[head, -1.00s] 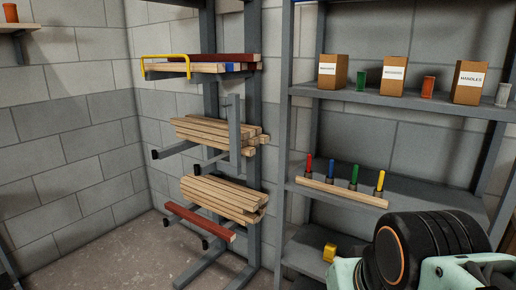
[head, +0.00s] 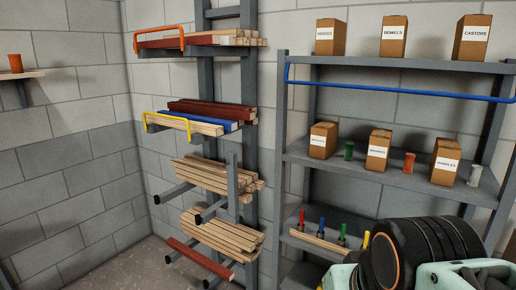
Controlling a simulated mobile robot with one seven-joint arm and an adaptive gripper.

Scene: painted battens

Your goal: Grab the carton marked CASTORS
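The carton marked CASTORS (head: 473,38) is a brown box with a white label. It stands upright on the top shelf at the right, in the head view. To its left on the same shelf are a carton marked DOWELS (head: 394,37) and a carton whose label looks like HINGES (head: 330,37). A blue bar (head: 400,92) runs across the front of the shelving just below the top shelf. My arm shows at the lower right, well below the CASTORS carton. My gripper's fingers are not in view.
The middle shelf (head: 400,180) holds several cartons, one marked HANDLES (head: 445,162), with green, orange and grey cups between them. A lower shelf has coloured-handled tools in a wooden rack (head: 325,243). A batten rack (head: 250,120) stands left of the shelving. Floor (head: 130,268) shows at lower left.

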